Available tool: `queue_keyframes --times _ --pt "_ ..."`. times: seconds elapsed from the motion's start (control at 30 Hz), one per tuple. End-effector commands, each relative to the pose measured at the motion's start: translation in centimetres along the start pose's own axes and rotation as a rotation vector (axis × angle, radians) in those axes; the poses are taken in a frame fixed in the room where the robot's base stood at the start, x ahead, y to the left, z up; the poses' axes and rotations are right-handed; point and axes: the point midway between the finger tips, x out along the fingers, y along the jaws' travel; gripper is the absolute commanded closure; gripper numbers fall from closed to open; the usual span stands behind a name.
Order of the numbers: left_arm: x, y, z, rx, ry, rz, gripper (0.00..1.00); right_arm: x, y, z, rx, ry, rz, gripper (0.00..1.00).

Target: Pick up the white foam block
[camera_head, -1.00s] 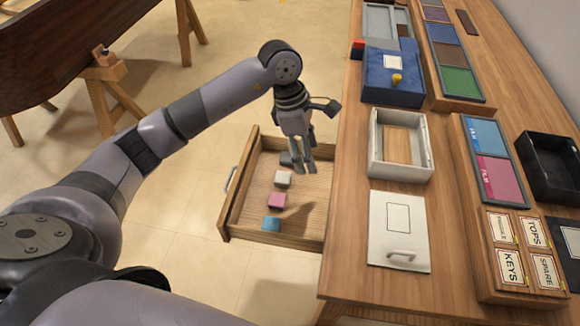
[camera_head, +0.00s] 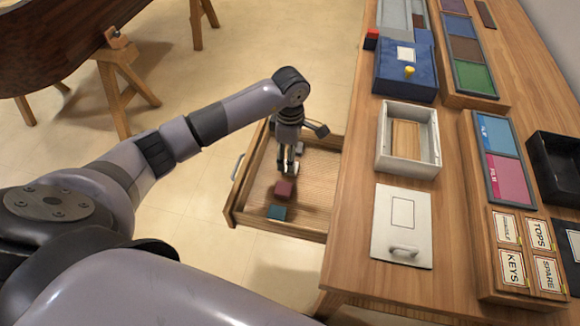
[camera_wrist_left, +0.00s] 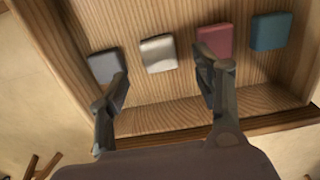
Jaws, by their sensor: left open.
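The white foam block (camera_wrist_left: 158,53) lies in the open wooden drawer, in a row between a dark grey block (camera_wrist_left: 105,66) and a dark pink block (camera_wrist_left: 216,38). In the head view the white block (camera_head: 293,168) is mostly hidden by my left gripper (camera_head: 286,172). My left gripper points down into the drawer, right over the white block. In the left wrist view its open fingers (camera_wrist_left: 162,66) stand to either side of the white block. The left finger overlaps the grey block and the right finger overlaps the pink one; I cannot tell whether they touch. My right gripper is not in view.
A teal block (camera_head: 277,212) lies at the near end of the row. The wooden table (camera_head: 350,250) is to the right, with a white tray (camera_head: 380,150) and a white lid (camera_head: 390,240).

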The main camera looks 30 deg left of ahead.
Motion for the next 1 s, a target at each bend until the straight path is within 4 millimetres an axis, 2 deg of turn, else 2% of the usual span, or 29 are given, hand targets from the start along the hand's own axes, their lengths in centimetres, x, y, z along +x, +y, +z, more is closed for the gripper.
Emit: queue_keyframes --times 0.33,0.47,0.67,1.0 --pt "4.5 0.1 0.0 -0.002 -0.001 -0.003 0.4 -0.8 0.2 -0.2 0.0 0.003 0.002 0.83" --pt "5.2 0.1 0.0 0.0 -0.002 -0.002 0.4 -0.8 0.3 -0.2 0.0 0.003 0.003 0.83" --pt "5.2 0.1 0.0 0.001 -0.001 -0.001 0.41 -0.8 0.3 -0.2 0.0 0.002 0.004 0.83" --pt "5.2 0.1 0.0 0.0 -0.001 0.0 0.63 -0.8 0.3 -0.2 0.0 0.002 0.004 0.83"
